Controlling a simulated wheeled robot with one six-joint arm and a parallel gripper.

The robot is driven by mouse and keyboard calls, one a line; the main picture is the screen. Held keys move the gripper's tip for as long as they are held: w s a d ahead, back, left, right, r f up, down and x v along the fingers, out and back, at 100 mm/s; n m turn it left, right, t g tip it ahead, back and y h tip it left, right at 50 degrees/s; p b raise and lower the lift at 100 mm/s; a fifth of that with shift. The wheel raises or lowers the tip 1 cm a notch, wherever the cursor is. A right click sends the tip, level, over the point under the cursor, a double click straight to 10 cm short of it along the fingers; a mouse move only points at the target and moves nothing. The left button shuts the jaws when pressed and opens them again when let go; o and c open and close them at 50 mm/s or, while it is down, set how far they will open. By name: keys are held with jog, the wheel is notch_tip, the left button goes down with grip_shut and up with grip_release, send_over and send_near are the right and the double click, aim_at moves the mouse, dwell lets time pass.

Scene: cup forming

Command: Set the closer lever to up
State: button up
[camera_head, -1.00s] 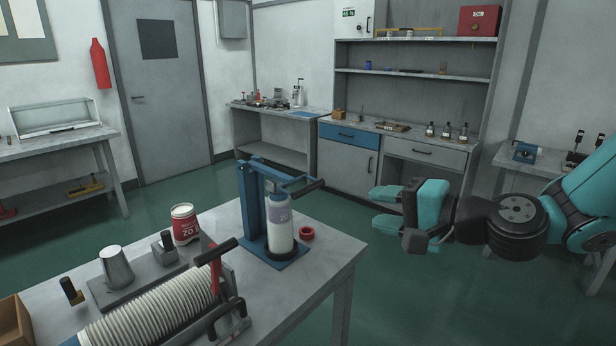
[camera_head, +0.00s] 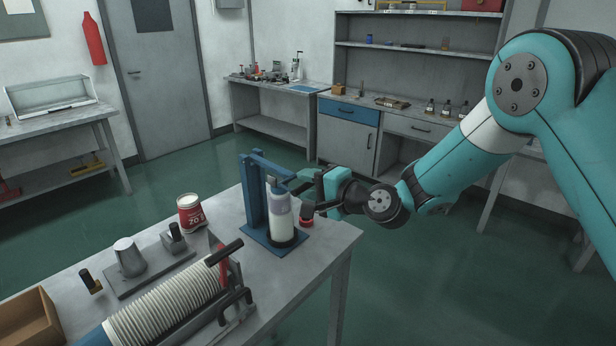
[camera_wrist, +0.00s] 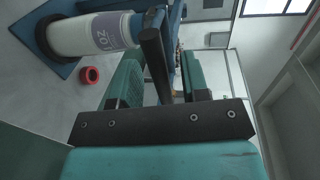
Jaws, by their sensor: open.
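The closer is a blue press (camera_head: 254,200) on the near bench, with a white bottle (camera_head: 282,222) with a lilac label standing in it. The bottle also shows in the wrist view (camera_wrist: 92,34). The closer lever's black grip (camera_wrist: 155,66) lies between my gripper's two teal fingers in the wrist view. Clear gaps to the fingers are hard to judge. My gripper (camera_head: 304,192) is open at the press's right side and hides most of the lever in the head view. The lever's exact angle is hard to tell.
A red ring (camera_head: 306,222) lies right of the press and also shows in the wrist view (camera_wrist: 89,75). A red and white cup (camera_head: 191,212) stands to the left. The floor right of the bench is clear.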

jog(key=shift+w+a+f, duration=0.1)
jog(key=shift+w+a, duration=0.1)
jog(key=shift+a, duration=0.1)
grip_shut()
